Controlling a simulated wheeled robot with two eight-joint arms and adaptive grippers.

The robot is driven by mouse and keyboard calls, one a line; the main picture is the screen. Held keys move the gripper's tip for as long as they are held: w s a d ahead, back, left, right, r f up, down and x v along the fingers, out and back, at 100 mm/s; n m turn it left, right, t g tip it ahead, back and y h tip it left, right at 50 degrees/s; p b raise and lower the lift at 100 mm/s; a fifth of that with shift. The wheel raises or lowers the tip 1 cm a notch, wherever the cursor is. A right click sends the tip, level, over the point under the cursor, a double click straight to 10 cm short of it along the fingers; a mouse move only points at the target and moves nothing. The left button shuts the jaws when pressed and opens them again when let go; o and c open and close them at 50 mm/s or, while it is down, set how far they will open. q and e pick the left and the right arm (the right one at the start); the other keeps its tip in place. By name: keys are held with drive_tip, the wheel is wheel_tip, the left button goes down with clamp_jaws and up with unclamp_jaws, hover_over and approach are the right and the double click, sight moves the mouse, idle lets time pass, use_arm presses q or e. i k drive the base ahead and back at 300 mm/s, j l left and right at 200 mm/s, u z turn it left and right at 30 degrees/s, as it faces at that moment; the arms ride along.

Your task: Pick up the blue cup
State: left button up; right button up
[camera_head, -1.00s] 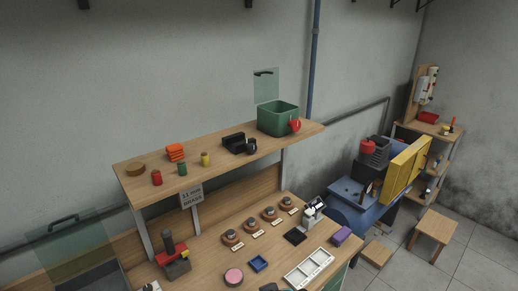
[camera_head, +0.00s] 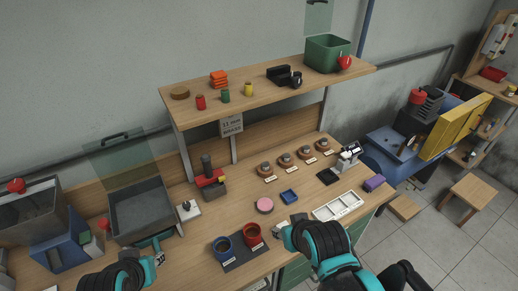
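The blue cup (camera_head: 222,250) stands upright on a dark mat (camera_head: 246,258) near the front of the workbench. A red cup (camera_head: 253,235) stands just right of it on the same mat. My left gripper (camera_head: 158,252) is left of the blue cup, apart from it, at the lower left. My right gripper (camera_head: 279,230) is right of the red cup, with the red cup between it and the blue cup. The fingers of both grippers are small and partly hidden by my arms, so their opening is unclear.
A grey bin (camera_head: 141,212) and a blue box (camera_head: 62,246) stand at the left. A pink disc (camera_head: 264,205), a small blue tray (camera_head: 289,196) and a white compartment tray (camera_head: 338,206) lie behind and right of the cups. A shelf (camera_head: 265,91) overhangs the bench's back.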

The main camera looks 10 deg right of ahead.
sight(222, 247)
drive_tip(key=k+j+z, duration=0.2)
drive_tip(key=j+z, duration=0.15)
drive_tip(key=k+j+z, duration=0.35)
drive_tip(key=j, duration=0.15)
drive_tip(key=i+j, duration=0.05)
drive_tip(key=i, duration=0.05)
